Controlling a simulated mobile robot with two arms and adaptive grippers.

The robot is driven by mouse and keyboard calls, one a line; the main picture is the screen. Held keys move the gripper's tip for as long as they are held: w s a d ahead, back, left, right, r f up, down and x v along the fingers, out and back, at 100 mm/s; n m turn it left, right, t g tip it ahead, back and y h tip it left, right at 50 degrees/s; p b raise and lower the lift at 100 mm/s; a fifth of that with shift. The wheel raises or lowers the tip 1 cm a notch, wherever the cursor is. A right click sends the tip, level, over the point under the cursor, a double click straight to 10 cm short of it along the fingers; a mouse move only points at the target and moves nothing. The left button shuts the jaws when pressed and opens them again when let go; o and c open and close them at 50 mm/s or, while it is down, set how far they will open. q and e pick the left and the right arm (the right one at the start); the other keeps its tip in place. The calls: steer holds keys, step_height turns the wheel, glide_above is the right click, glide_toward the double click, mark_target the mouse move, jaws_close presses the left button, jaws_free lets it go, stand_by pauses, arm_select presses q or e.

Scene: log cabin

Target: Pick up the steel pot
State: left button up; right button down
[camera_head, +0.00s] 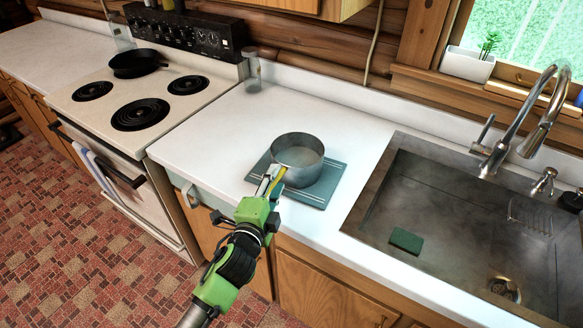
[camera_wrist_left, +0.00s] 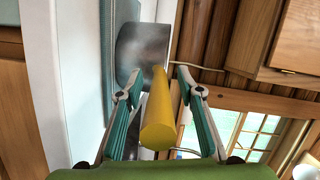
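The steel pot (camera_head: 298,162) stands upright on a blue-green square mat (camera_head: 318,196) on the white counter. Its yellow handle (camera_head: 279,175) points toward the counter's front edge. My left gripper (camera_head: 270,180) is at the handle, in front of the pot. In the left wrist view the pot's grey side (camera_wrist_left: 145,50) is ahead, and the yellow handle (camera_wrist_left: 158,120) runs between the two fingers. The fingers of my left gripper (camera_wrist_left: 158,80) stand apart, with a gap visible on both sides of the handle. Most of the handle is hidden in the head view. My right gripper is not in view.
A stove (camera_head: 140,100) with a black pan (camera_head: 135,63) stands at the left. A sink (camera_head: 450,215) with a tall faucet (camera_head: 520,120) and green sponge (camera_head: 406,241) is at the right. The counter around the mat is clear.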

arm_select(q)
jaws_close()
steer(key=shift+w+r, duration=0.1)
steer(key=shift+r, duration=0.2)
steer(key=shift+r, duration=0.15)
steer(key=shift+r, duration=1.25)
steer(key=s+a+r, duration=0.1)
steer(key=r, duration=0.1)
steer(key=s+a+r, duration=0.1)
steer(key=r, duration=0.1)
steer(key=s+a+r, duration=0.1)
steer(key=r, duration=0.1)
steer(key=shift+s+a+r+b, duration=0.15)
steer(key=shift+s+a+b, duration=0.1)
steer(key=shift+s+b, duration=0.15)
steer(key=s+a+r+b, duration=0.1)
steer(key=s+a+r, duration=0.2)
steer(key=s+a, duration=0.3)
steer(key=shift+r+b, duration=0.35)
steer(key=shift+s+a, duration=0.15)
steer(key=shift+s, duration=0.05)
